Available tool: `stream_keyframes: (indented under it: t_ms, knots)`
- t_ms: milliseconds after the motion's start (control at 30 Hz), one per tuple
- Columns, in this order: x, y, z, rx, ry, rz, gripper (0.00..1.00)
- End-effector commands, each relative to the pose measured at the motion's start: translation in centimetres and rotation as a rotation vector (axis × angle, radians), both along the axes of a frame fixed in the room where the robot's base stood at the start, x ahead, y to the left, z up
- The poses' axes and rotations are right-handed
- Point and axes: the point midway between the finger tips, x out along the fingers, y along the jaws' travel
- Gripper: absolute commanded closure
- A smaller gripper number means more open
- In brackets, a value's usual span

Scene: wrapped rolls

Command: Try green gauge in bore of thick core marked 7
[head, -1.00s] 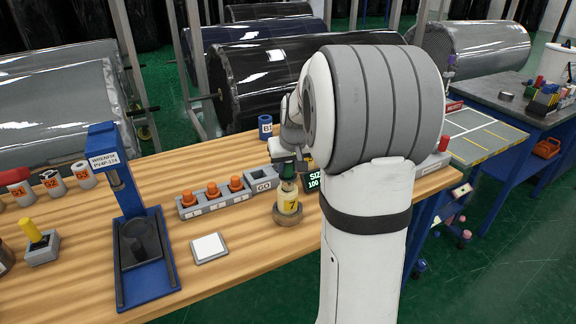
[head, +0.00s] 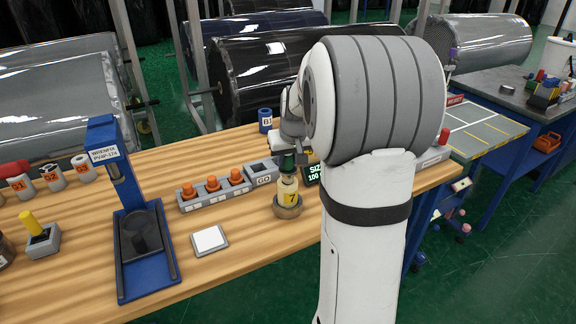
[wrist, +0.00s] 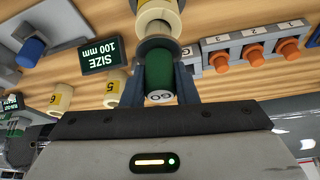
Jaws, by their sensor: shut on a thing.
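My gripper (wrist: 160,88) is shut on the green gauge (wrist: 159,72), whose end cap reads GO. In the head view the green gauge (head: 288,161) is upright, directly above the cream core marked 7 (head: 290,193). The core stands upright in a brown-grey round base (head: 287,211) on the bench. In the wrist view a grey round part (wrist: 157,44) lies between the green handle and the core (wrist: 158,14). The gauge's lower end meets the core's top; how deep it sits in the bore cannot be told.
A grey rack (head: 213,192) holds orange gauges; its GO socket (head: 262,172) looks empty. A SIZE 100 mm display (wrist: 101,57) and cores marked 5 (wrist: 115,86) and 6 (wrist: 61,97) stand close by. A blue press (head: 146,254) and white pad (head: 209,240) are left.

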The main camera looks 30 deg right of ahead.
Motion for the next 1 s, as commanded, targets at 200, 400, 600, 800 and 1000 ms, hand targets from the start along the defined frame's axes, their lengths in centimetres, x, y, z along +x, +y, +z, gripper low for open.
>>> stream_keyframes:
  t_ms: [200,400,600,800,1000]
  knots:
    - [-0.2,0.0,-0.3,0.003,0.01,-0.001,1.0]
    - [-0.2,0.0,0.4,0.003,0.009,-0.001,1.0]
    - [-0.1,0.0,1.4,0.002,0.005,0.0,1.0]
    - [-0.1,0.0,2.3,0.0,0.002,0.0,1.0]
    - [0.0,0.0,3.2,0.0,0.001,0.0,1.0]
